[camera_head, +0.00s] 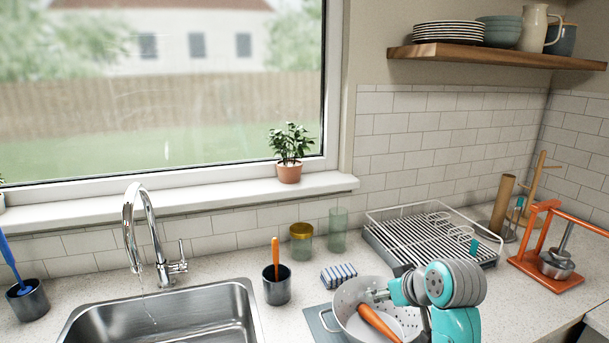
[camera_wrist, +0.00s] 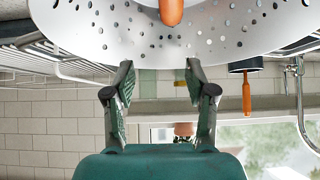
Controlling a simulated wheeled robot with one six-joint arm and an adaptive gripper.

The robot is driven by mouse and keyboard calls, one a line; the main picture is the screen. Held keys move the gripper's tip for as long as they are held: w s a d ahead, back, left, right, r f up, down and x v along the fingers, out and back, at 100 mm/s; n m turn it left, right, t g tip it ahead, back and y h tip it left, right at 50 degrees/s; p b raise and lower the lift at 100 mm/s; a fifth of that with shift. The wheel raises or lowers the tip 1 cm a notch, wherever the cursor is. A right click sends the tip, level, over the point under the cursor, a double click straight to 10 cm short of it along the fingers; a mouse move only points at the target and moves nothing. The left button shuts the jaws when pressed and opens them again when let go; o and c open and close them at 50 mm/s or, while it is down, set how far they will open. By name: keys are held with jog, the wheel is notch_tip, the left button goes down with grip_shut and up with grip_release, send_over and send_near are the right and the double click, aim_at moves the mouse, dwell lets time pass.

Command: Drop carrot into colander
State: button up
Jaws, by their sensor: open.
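The white perforated colander (camera_head: 346,322) stands on the counter right of the sink. An orange carrot (camera_head: 378,323) lies inside it, tilted against the bowl. My gripper (camera_head: 376,295) is over the colander's rim, close to the carrot, and my arm hides part of the bowl's right side. In the wrist view, which is upside down, my gripper (camera_wrist: 160,82) is open with nothing between its fingers. The colander (camera_wrist: 105,35) and the end of the carrot (camera_wrist: 171,10) show at the top edge, apart from the fingertips.
A dark cup (camera_head: 277,291) with an orange handle stands left of the colander, by the sink (camera_head: 180,311). A striped sponge (camera_head: 339,274), a yellow-lidded jar (camera_head: 301,242) and a glass (camera_head: 338,230) are behind. A dish rack (camera_head: 435,238) and orange stand (camera_head: 541,240) are right.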

jog(key=v, duration=0.7)
jog(key=shift+s+r, duration=0.2)
jog(key=shift+d, duration=0.1)
